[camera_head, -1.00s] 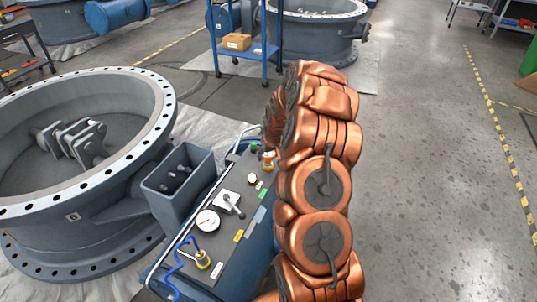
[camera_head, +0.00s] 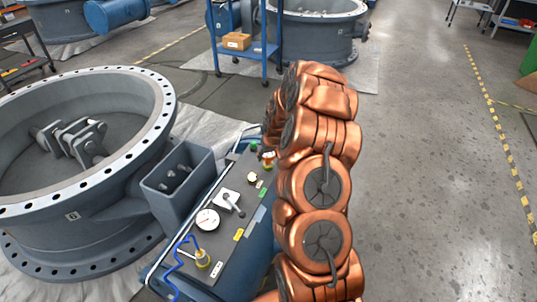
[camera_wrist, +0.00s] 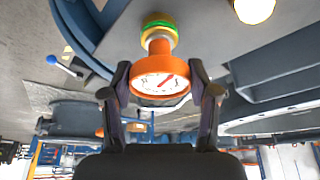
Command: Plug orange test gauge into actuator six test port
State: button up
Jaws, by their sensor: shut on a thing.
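In the wrist view the orange test gauge (camera_wrist: 163,80), with a white dial and red needle, sits between the fingers of my gripper (camera_wrist: 162,90), which is shut on it. The gauge's metal neck points at a brass port with a green ring (camera_wrist: 159,34) and appears to meet it. I cannot tell how deep the neck is in. In the head view a small orange and brass piece (camera_head: 268,160) shows beside my arm at the far end of the dark actuator panel (camera_head: 215,262). My arm hides the gripper there.
A large flanged valve (camera_head: 150,85) stands on the left. The floor (camera_head: 430,180) on the right is clear.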

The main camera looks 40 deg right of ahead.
jog(key=o, duration=1.1)
jog(key=shift+o, duration=0.4)
jog(key=shift+o, duration=0.9)
jog(key=shift+r+p, duration=0.3)
jog(key=shift+r, duration=3.4)
